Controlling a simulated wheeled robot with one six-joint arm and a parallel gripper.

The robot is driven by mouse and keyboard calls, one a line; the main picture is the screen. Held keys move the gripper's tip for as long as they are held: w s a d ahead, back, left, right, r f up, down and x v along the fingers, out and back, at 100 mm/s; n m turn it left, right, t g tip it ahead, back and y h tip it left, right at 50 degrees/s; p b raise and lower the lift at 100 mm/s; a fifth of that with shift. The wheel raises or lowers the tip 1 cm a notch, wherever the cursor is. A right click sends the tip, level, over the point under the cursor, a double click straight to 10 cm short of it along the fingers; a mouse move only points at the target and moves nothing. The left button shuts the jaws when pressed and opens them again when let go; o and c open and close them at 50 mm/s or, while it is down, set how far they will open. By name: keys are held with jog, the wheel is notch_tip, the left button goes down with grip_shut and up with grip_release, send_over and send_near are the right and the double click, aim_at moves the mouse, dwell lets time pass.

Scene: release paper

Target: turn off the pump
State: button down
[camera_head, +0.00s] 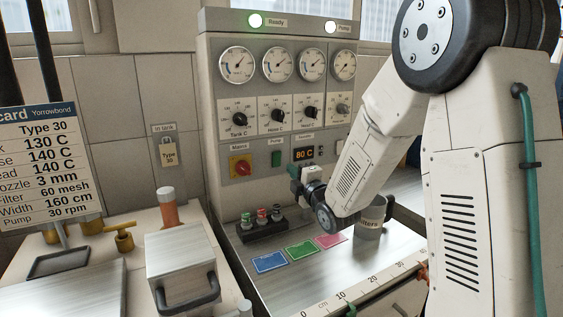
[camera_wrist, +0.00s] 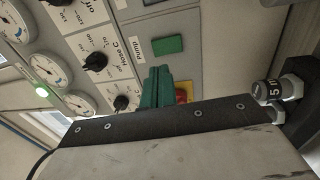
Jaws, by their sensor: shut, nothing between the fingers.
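The green pump button (camera_head: 276,158) sits on the lower part of the grey control panel, between the red mains switch (camera_head: 240,167) and the 80 C display. In the wrist view the pump button (camera_wrist: 168,45) is in plain sight with its "Pump" label beside it. The pump lamp (camera_head: 331,27) at the panel's top right glows white. My gripper (camera_head: 294,173) is in front of the panel, a little right of and below the button in the head view. Its green fingers (camera_wrist: 157,72) are shut and empty. Whether they touch the panel cannot be told.
The fingers partly hide the mains switch (camera_wrist: 183,92) in the wrist view. Several knobs and gauges line the panel above. Below stand a rack of small bottles (camera_head: 262,222), coloured cards (camera_head: 300,251) and a filters cup (camera_head: 370,217). The ready lamp (camera_head: 255,20) is green.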

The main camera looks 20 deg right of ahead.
aim_at(277, 156)
jog(key=w, duration=0.5)
jog(key=w+a, duration=0.1)
jog(key=w, duration=0.1)
jog(key=shift+w+r, duration=0.15)
jog(key=shift+r, duration=0.25)
